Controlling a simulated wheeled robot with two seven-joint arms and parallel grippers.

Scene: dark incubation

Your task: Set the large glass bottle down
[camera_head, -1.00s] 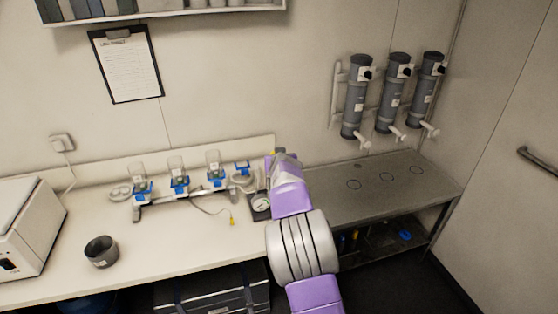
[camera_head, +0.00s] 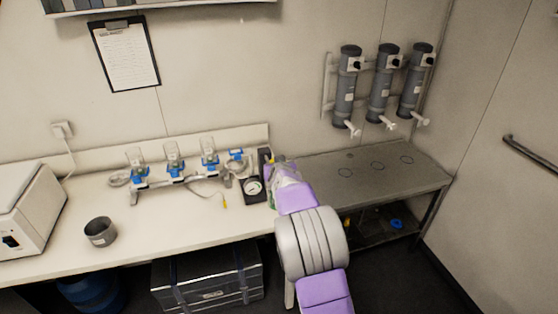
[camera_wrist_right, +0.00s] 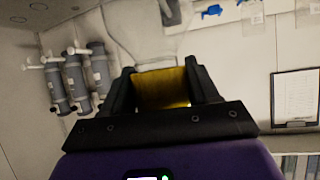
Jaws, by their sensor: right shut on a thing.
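The large glass bottle (camera_wrist_right: 150,32) is clear and shows in the right wrist view beyond the jaws. My right gripper (camera_wrist_right: 163,88) is shut on it; yellow shows between its dark fingers. In the head view, my purple and grey right arm reaches up from the bottom toward the gap between the white bench and the grey metal table. There a clear part (camera_head: 285,172) shows past the arm, over the bench's right end. The rest is hidden by my arm, and I cannot tell whether its base touches anything. My left gripper is not in view.
The grey metal table (camera_head: 410,182) at right has ring marks and is clear of objects. Several grey cylinders (camera_head: 380,85) hang above it. The white bench (camera_head: 165,232) carries a filter manifold (camera_head: 180,180), a gauge (camera_head: 253,188) and a dark cup (camera_head: 100,231).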

